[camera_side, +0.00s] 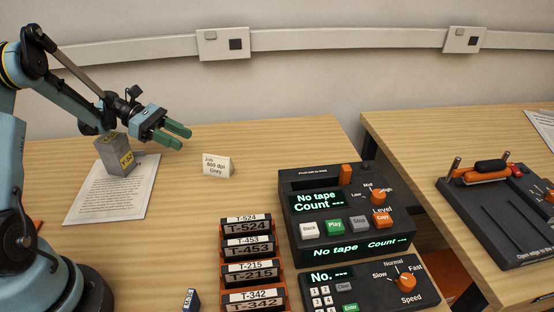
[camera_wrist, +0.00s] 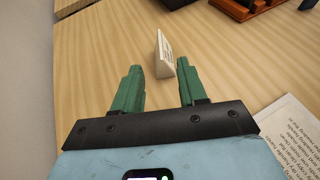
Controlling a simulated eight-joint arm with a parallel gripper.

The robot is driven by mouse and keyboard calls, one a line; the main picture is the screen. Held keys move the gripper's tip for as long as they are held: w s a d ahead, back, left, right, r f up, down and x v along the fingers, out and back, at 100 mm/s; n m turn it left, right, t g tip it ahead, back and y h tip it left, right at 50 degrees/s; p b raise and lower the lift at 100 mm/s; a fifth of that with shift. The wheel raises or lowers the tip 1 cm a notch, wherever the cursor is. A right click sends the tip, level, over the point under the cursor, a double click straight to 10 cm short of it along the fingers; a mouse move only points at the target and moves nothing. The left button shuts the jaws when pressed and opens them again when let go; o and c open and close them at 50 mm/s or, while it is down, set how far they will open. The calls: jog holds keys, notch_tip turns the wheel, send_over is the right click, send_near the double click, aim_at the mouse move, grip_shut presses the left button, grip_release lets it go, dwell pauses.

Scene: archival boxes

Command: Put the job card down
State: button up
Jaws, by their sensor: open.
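The job card (camera_side: 217,165) is a small white folded card with printed text reading "Job 600 dpi Grey". It stands upright on the wooden table, right of my gripper in the side view. My gripper (camera_side: 178,137) has green fingers, which are open and empty, above the table to the left of the card. In the wrist view the card (camera_wrist: 163,54) stands just beyond the fingertips of my gripper (camera_wrist: 160,70), roughly between their lines and apart from both.
A printed sheet (camera_side: 85,200) lies at left with a grey block (camera_side: 117,155) on it. A rack of labelled tapes (camera_side: 252,262) and a black tape machine (camera_side: 345,215) stand to the right. A gap separates the second table (camera_side: 450,135). The table around the card is clear.

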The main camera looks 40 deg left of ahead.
jog(key=d+r+m+g+y, duration=0.1)
jog(key=d+r+m+y, duration=0.5)
jog(key=d, duration=0.3)
jog(key=s+d+m+t+y, duration=0.1)
jog(key=s+d+m+y, duration=0.2)
jog(key=s+m, duration=0.2)
jog(key=s+d+r+m+t+y, duration=0.1)
jog(key=s+d+m+t+y, duration=0.1)
jog(key=m, duration=0.9)
jog(key=s+d+y, duration=0.1)
jog(key=s+d, duration=0.1)
jog(key=s, duration=0.1)
jog(key=shift+r, duration=0.25)
